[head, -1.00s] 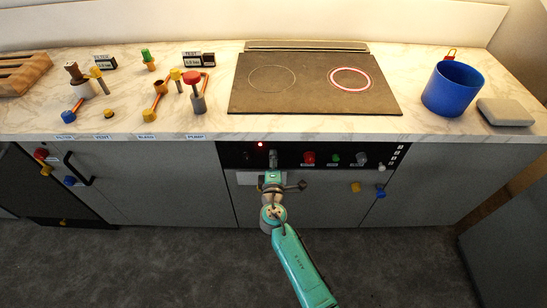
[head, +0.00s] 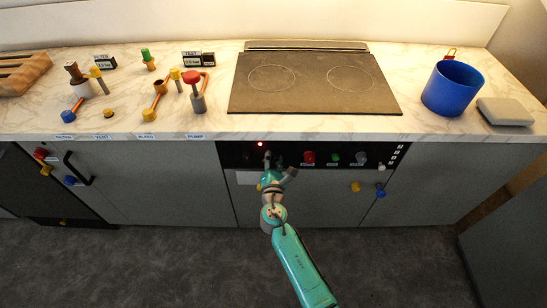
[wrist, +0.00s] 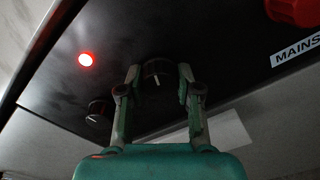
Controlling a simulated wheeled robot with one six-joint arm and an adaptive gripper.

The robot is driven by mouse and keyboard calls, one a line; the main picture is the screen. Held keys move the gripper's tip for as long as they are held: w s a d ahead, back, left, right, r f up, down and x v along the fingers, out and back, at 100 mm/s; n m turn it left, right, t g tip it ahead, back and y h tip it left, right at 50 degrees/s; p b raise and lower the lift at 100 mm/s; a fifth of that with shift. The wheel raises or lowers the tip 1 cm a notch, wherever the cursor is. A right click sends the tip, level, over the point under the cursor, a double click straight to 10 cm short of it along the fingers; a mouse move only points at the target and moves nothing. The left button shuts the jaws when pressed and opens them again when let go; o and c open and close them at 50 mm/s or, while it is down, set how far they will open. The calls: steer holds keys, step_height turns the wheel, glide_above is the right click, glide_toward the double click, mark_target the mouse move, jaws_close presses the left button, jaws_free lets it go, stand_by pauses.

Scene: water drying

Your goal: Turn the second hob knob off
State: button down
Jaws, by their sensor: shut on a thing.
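The hob knob (wrist: 158,76) is a round black knob with a pale pointer line, on the black control panel (head: 230,154). My gripper (wrist: 159,73) is shut on it, one finger on each side; in the head view the gripper (head: 272,160) mostly hides this knob. Another black knob (wrist: 99,114) sits to its left in the wrist view, clear of my fingers. The hob (head: 316,92) is dark, with two thin pale rings and no red glow. A red lamp (wrist: 86,59) on the panel is lit and also shows in the head view (head: 260,144).
The red MAINS button (wrist: 293,10) is right of the gripped knob, with green and grey controls beyond it. The worktop (head: 215,125) overhangs the panel. A blue pot (head: 452,88) stands at the right; valves and pipes stand at the left. Floor in front is clear.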

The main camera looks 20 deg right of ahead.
steer(key=shift+n, duration=2.2)
steer(key=shift+f, duration=0.1)
steer(key=c, duration=0.8)
jaws_free()
steer(key=shift+o, duration=0.2)
steer(key=shift+s, duration=0.1)
steer(key=v, duration=1.1)
steer(key=shift+s, duration=0.35)
steer(key=shift+a, duration=0.1)
